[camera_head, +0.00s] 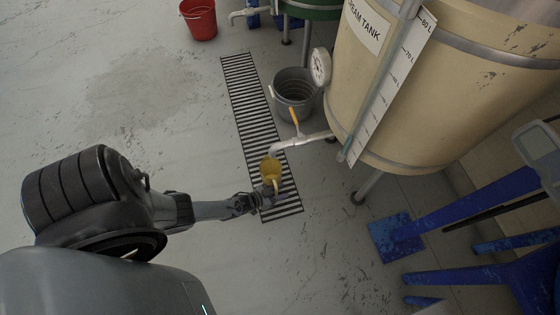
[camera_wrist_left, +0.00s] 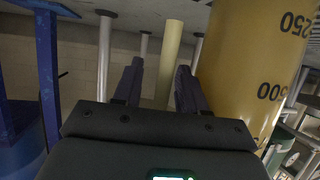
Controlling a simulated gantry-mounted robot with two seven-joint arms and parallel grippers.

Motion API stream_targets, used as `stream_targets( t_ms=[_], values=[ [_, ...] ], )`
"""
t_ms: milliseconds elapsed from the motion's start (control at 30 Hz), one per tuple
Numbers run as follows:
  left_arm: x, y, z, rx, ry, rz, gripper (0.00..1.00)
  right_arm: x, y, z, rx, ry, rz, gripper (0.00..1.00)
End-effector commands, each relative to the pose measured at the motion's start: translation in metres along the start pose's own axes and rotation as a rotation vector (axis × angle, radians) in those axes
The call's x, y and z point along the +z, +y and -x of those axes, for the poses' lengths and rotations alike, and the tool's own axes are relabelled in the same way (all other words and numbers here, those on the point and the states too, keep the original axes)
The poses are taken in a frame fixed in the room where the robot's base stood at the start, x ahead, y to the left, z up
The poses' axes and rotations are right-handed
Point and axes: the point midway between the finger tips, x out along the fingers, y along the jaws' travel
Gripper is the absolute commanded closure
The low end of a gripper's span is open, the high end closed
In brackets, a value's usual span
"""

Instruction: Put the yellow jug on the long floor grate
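The yellow jug (camera_head: 270,170) appears over the long floor grate (camera_head: 250,100), near its lower end and right by the spout of the cream tank. The frames do not settle whether it rests on the grate or is above it. In the left wrist view the jug wall (camera_wrist_left: 240,70) stands close on the right, its number marks upside down. My left gripper (camera_head: 266,192) is at the jug's handle side. In the wrist view its fingers (camera_wrist_left: 157,85) stand apart, with the pale yellow handle (camera_wrist_left: 171,50) between them and a gap on the left. My right gripper is not seen.
The cream tank (camera_head: 440,90) stands right of the grate, its spout (camera_head: 300,141) reaching over it. A grey bucket (camera_head: 294,92) is beside the grate, and a red bucket (camera_head: 199,18) is at the top. Blue metal supports (camera_head: 450,215) are at right. Floor left of the grate is clear.

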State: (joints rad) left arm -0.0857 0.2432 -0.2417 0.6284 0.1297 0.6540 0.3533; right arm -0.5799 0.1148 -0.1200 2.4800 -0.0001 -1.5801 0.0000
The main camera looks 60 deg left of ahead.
Motion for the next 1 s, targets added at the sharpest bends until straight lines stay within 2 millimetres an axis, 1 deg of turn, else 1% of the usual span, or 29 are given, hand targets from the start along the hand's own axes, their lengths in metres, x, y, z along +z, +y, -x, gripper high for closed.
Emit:
stream_targets(
  t_ms=[433,567,800,1000],
  values=[
    [-0.003,-0.001,0.003,-0.001,0.0,-0.001,0.56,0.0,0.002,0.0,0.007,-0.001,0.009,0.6],
    [-0.006,-0.001,0.024,-0.002,-0.004,0.0,0.56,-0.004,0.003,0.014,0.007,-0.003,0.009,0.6],
    [-0.006,0.0,0.07,-0.001,-0.003,-0.001,0.56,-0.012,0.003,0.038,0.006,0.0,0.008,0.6],
    [-0.005,0.0,0.102,-0.002,-0.002,0.0,0.56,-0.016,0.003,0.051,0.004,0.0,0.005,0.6]
  ],
)
